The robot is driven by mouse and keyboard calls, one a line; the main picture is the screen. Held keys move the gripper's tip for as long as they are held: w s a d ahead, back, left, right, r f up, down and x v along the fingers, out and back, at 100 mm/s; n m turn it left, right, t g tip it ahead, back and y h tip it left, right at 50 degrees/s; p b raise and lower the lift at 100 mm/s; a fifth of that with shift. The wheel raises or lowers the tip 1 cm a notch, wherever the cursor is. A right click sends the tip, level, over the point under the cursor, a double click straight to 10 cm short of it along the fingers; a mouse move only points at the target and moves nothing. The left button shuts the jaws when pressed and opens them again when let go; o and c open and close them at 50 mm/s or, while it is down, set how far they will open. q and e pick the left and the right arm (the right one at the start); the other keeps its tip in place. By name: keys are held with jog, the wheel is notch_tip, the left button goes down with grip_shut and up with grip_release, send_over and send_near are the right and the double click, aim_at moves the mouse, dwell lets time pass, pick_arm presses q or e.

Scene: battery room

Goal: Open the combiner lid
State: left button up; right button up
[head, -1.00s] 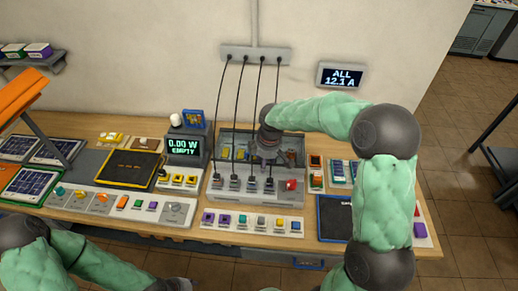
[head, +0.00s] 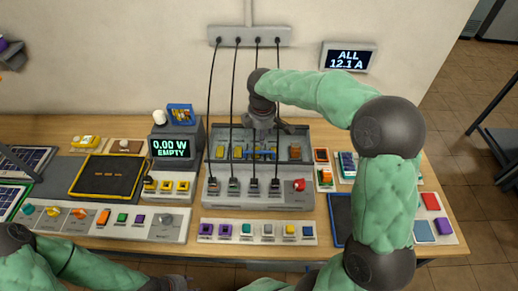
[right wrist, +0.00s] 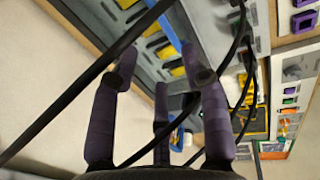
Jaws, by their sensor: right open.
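The combiner (head: 300,200) is a grey box in the middle of the table, with black cables plugged along its sloped front and a red knob (head: 299,185) at the right. Its recessed back part shows yellow blocks and a blue bar (head: 262,155). I cannot tell a clear lid from an open top. My right gripper (head: 262,135) hangs over the back part, between the cables. In the right wrist view its fingers (right wrist: 160,68) are spread and empty, with the grey frame and yellow blocks beyond. My left gripper (head: 168,284) barely shows at the bottom edge.
Several black cables (head: 234,90) run from the wall strip (head: 250,36) to the combiner, close to my right gripper. A meter (head: 172,148) reading EMPTY stands left of it. A button strip (head: 258,232) lies in front. A wall display (head: 348,57) reads ALL 12.1 A.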

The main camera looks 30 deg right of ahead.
jog(key=f, duration=0.1)
jog(key=b, duration=0.1)
send_over(262, 148)
jog(key=s+a, duration=0.2)
jog(key=s, duration=0.2)
notch_tip(262, 148, down, 9)
jog(key=shift+a+f, duration=0.15)
jog(key=shift+f, duration=0.05)
jog(key=shift+c, duration=0.3)
grip_shut()
